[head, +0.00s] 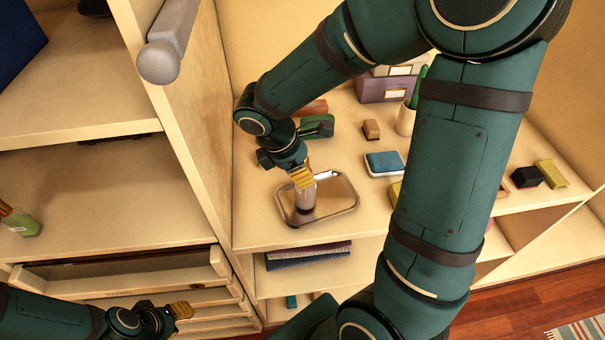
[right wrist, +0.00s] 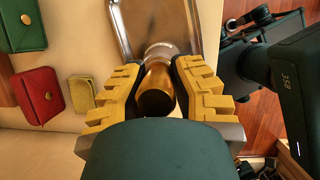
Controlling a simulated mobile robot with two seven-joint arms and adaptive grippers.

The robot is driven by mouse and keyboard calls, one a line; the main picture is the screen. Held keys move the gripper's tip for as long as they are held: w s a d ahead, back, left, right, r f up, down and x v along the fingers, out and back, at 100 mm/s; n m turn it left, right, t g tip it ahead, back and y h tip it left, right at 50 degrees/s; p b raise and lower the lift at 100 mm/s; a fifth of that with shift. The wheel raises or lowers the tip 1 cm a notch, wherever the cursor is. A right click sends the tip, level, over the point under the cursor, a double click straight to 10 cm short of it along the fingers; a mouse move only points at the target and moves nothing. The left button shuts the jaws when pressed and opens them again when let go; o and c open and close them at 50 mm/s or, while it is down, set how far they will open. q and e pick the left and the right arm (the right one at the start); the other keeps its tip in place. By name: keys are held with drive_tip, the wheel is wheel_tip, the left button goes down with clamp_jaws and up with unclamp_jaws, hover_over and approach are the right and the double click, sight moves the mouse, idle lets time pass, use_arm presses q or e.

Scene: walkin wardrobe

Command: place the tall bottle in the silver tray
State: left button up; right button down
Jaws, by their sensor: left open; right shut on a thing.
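The silver tray (head: 335,194) lies on the wooden shelf, near its front edge; part of it also shows in the right wrist view (right wrist: 125,22). My right gripper (head: 302,179) is over the tray, shut on the tall bottle (head: 306,196). In the right wrist view the bottle (right wrist: 157,78) sits between the yellow fingers, with the tray behind it. The bottle looks upright, and I cannot tell whether its base touches the tray. My left gripper (head: 180,312) is open and empty at the lower left, in front of the drawers, away from the tray.
A blue-topped case (head: 384,163), a small brown box (head: 371,129) and a white cup (head: 405,120) stand behind the tray. Green (right wrist: 22,25) and red (right wrist: 38,95) pouches lie beside it. A wooden upright panel rises left of the tray. A green bottle (head: 20,221) stands on the left shelf.

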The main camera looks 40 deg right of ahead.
drive_tip(key=shift+f, duration=0.35)
drive_tip(key=shift+f, duration=0.15)
drive_tip(key=c, duration=0.9)
unclamp_jaws()
drive_tip(key=shift+c, duration=0.2)
